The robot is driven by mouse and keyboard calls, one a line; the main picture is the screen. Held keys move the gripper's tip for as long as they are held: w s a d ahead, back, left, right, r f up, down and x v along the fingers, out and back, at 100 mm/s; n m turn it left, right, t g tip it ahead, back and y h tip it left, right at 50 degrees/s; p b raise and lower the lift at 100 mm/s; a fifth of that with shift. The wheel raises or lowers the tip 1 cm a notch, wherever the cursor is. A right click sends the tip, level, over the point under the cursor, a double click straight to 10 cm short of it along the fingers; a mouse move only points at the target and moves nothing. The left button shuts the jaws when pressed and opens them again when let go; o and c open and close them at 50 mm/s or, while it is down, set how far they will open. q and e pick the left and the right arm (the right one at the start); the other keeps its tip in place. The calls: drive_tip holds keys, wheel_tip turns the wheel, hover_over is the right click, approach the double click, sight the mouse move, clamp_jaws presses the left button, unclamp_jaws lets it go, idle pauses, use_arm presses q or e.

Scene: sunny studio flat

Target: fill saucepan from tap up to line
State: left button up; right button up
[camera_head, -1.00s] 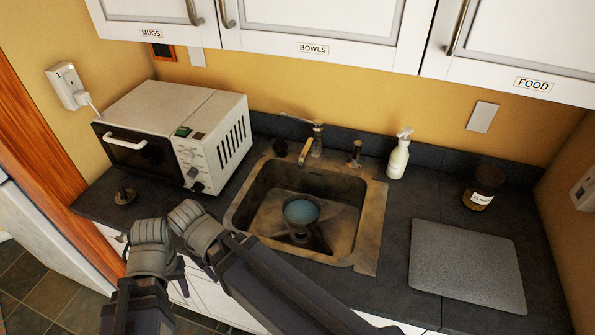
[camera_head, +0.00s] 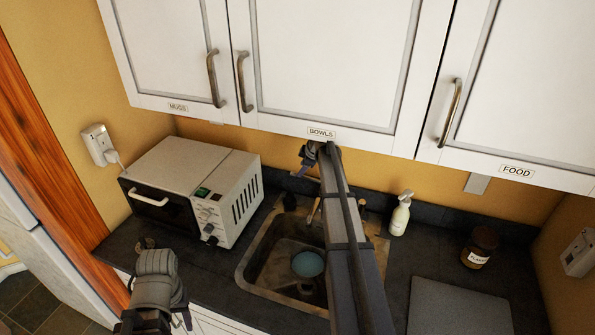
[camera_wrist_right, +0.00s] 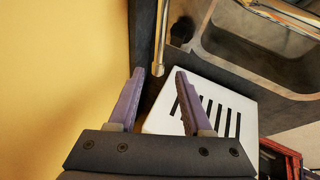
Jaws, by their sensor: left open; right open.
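The saucepan (camera_head: 308,265) stands in the sink basin (camera_head: 262,258). A pale blue round surface shows inside it; I cannot tell a fill line or water level. The tap (camera_head: 314,210) rises behind the basin, partly behind my right arm. My right gripper (camera_head: 308,158) is high above the tap, just under the bowls cupboard. In the right wrist view it is open (camera_wrist_right: 157,88) and empty, with a thin metal rod (camera_wrist_right: 161,42), seemingly a tap part, ending between its fingers. My left gripper (camera_head: 183,314) is low at the left, in front of the counter, mostly hidden by its arm.
A toaster oven (camera_head: 165,182) stands left of the sink. A spray bottle (camera_head: 400,216), a jar (camera_head: 480,247) and a grey board (camera_head: 455,308) are to the right. The cupboard doors (camera_head: 330,60) hang low over the counter. A small dark object (camera_head: 146,243) lies at the counter's left.

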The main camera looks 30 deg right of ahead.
sight(310, 178)
drive_tip(key=b+x, duration=0.7)
drive_tip(key=x, duration=0.1)
drive_tip(key=shift+d, duration=0.15)
drive_tip(key=shift+r, duration=0.1)
drive_tip(key=shift+c, duration=0.2)
clamp_jaws()
drive_tip(key=shift+s, duration=0.1)
idle(1.2)
